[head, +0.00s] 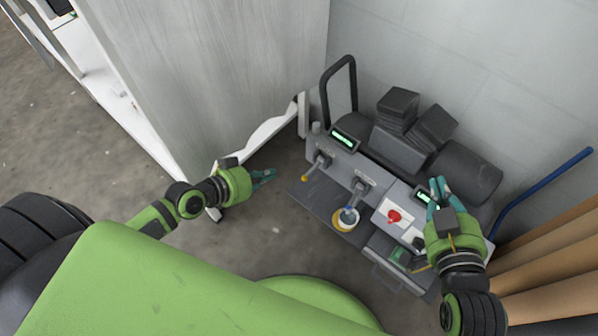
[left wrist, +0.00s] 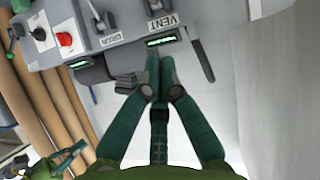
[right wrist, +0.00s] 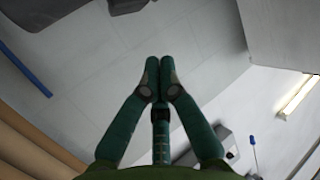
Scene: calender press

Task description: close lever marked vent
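The vent lever (head: 314,168) is a grey arm with a yellow tip on the left of the grey machine's front, pointing out and down-left. Its VENT label (left wrist: 161,22) reads upside down in the left wrist view, where part of the lever (left wrist: 155,5) shows at the top edge. My left gripper (head: 270,176) is left of the lever, apart from it; its fingertips are together and empty in the left wrist view (left wrist: 158,62). My right gripper (head: 438,185) is over the machine's right end. Its fingertips are also together and empty in the right wrist view (right wrist: 159,62).
A second lever (head: 359,187), marked DRAIN, is right of the vent lever, above a yellow-rimmed round container (head: 345,220). A pale panel (head: 215,75) stands behind my left arm. Brown rolls (head: 550,262) lie at the right.

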